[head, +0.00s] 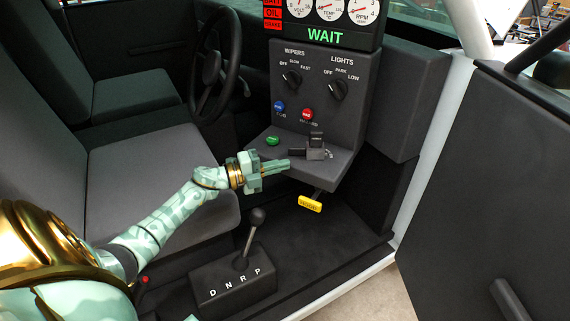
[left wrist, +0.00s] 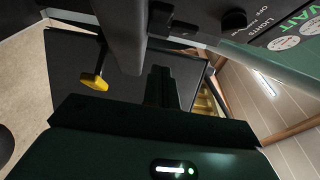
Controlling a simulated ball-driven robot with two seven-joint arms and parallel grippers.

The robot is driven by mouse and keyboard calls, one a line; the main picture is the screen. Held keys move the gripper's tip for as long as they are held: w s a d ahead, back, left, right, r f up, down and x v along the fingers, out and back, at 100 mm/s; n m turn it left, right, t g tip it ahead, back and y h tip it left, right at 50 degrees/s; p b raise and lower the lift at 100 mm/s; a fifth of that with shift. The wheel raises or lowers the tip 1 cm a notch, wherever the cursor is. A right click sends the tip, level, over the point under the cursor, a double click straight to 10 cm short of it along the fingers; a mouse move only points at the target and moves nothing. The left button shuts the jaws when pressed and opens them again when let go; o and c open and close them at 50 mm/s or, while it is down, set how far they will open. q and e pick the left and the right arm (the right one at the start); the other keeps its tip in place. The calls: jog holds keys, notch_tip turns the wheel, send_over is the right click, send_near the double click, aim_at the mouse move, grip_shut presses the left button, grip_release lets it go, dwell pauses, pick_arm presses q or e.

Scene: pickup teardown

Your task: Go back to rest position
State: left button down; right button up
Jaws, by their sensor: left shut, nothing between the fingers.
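My left gripper (head: 276,167) reaches in from the left in the head view, with its fingers shut and empty. Its tips are beside the front edge of the console shelf (head: 335,168), close to the black lever block (head: 315,150); I cannot tell whether they touch. In the left wrist view the dark fingers (left wrist: 160,88) point away from the camera under the grey console. My right gripper is not in view.
A yellow-handled pull (head: 310,203) hangs below the shelf; it also shows in the left wrist view (left wrist: 94,81). A gear shifter (head: 257,216) stands on the floor below my arm. Seats (head: 150,165) and a steering wheel (head: 212,80) are left. The open door (head: 490,190) is right.

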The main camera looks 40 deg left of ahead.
pick_arm(q)
jog(key=w+a+v, duration=0.1)
jog(key=v, duration=0.6)
jog(key=shift+s+a+f, duration=0.2)
jog(key=shift+a+f, duration=0.15)
jog(key=shift+f, duration=0.1)
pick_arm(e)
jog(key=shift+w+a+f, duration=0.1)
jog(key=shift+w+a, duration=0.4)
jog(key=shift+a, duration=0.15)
